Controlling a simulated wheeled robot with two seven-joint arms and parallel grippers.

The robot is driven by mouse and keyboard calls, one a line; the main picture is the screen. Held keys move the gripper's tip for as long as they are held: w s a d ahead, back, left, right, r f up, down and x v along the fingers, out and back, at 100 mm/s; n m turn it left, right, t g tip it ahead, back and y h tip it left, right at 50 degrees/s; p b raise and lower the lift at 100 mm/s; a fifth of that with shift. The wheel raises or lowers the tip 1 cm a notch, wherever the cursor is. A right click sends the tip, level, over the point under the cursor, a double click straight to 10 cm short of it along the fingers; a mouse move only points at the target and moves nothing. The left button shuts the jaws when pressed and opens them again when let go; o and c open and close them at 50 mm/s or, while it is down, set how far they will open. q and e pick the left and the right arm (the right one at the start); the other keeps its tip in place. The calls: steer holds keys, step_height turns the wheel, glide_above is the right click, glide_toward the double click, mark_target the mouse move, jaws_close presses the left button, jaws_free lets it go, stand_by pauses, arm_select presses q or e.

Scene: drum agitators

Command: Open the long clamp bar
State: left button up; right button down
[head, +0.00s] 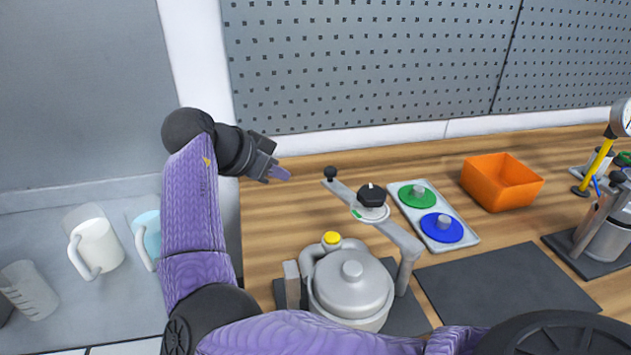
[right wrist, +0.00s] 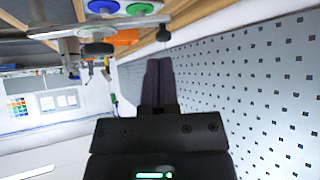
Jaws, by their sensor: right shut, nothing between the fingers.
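The long clamp bar (head: 403,239) is a grey arm on a post at the right of a lidded grey pot (head: 350,288). In the head view it runs up and left from the post, clear of the lid's middle. It carries a black hand knob (head: 371,196) over a round disc and has a small black ball knob (head: 330,173) at its free end. My right gripper (head: 284,174) is shut and empty, left of the ball knob and apart from it. Its closed fingers show in the right wrist view (right wrist: 158,82), with the ball knob (right wrist: 163,34) beyond them. My left gripper is out of view.
A tray (head: 472,238) with a green and a blue disc lies right of the bar. A dark mat (head: 508,287) is bare. A pegboard (head: 370,60) rises behind. Mugs (head: 97,246) stand at left.

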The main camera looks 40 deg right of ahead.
mark_target(326, 175)
steer(key=x, duration=0.3)
steer(key=d+r+x, duration=0.1)
steer(key=x, duration=0.2)
steer(key=b+x, duration=0.1)
steer(key=x, duration=0.2)
steer(key=shift+d+r, duration=0.15)
steer(key=shift+d, duration=0.55)
steer(key=shift+d+g+b, duration=0.3)
steer(key=shift+d+b, duration=0.05)
steer(key=shift+d, duration=0.05)
steer(key=s+d+m, duration=0.1)
steer(key=s+d, duration=0.1)
steer(key=d, duration=0.8)
steer(key=shift+m+g, duration=0.3)
steer(key=shift+g, duration=0.1)
